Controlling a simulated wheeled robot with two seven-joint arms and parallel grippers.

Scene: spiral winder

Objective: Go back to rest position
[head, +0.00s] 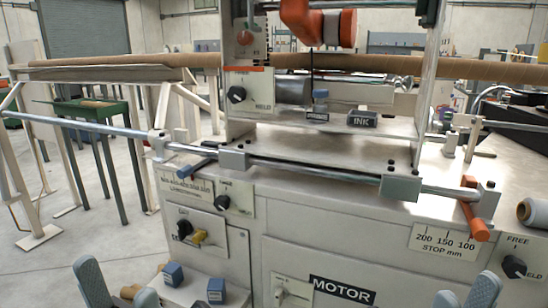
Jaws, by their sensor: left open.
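My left gripper (117,288) is at the bottom left edge of the head view. Its two blue-grey fingers point up and stand apart, in front of the low shelf of the machine. My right gripper (465,294) is at the bottom right edge, below the stop scale. Its two finger tips also stand apart, with nothing seen between them. Both wrists and arms are cut off by the lower edge. The spiral winder (330,240) stands in front of me, with a long metal rod (310,167) across its front.
Small blue boxes (173,274) and brown rolls lie on the shelf beside the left gripper. An orange lever (472,212) and a grey roll (534,213) are at the right. A green table (95,105) stands at the back left. Open floor (80,240) shows at the left.

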